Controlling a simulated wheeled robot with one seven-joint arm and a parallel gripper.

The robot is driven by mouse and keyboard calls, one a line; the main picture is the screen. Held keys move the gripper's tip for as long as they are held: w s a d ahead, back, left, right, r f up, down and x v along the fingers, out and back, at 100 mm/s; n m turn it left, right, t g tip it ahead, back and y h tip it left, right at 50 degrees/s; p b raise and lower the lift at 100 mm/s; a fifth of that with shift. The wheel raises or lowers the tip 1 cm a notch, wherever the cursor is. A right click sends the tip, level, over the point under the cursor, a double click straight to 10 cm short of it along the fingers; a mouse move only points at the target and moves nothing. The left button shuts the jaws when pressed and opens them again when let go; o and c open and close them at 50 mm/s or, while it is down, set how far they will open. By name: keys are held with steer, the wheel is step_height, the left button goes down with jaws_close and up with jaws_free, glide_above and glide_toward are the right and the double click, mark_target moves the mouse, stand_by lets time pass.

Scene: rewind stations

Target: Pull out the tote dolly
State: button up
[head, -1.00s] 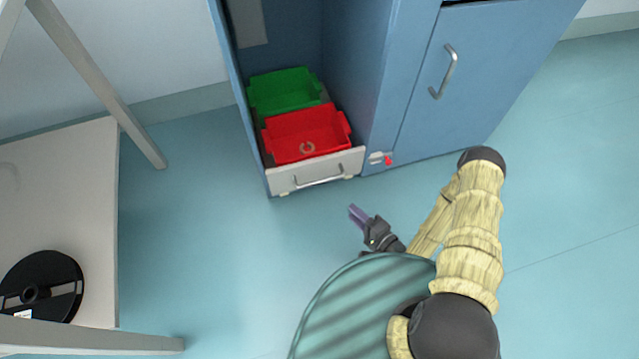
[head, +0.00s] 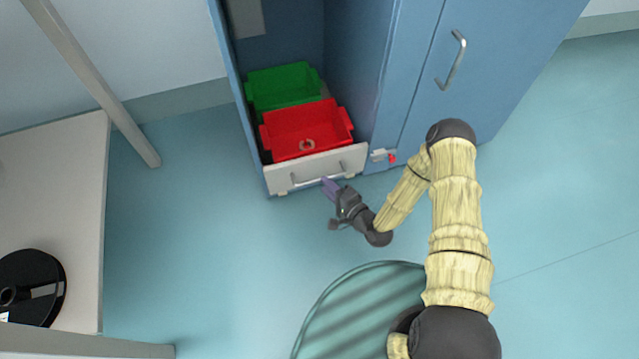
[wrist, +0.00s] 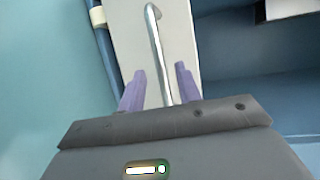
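The tote dolly (head: 277,181) is a low carrier with a pale front panel in the open bay of a blue cabinet. Its metal bar handle (head: 305,183) runs across the front panel. A red tote (head: 300,141) stands at the front of the dolly and a green tote (head: 280,87) behind it. My gripper (head: 331,188) is close in front of the panel, near the handle's right part. In the wrist view, the purple fingers (wrist: 160,88) are apart, with the handle (wrist: 160,60) running between them. I cannot tell whether they touch it.
A red-tipped latch (head: 385,156) sits on the cabinet post right of the dolly. A closed blue door with a handle (head: 453,60) is further right. A pale table (head: 60,190) with a black reel (head: 30,288) stands at the left.

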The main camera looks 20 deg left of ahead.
steer(key=b+x, duration=0.1)
steer(key=x, duration=0.2)
steer(key=shift+w+a+f+b, duration=0.25)
steer(key=shift+a+b, duration=0.05)
steer(key=shift+w+a+r, duration=0.1)
steer(key=shift+w+a, duration=0.1)
steer(key=shift+a, duration=0.05)
jaws_close()
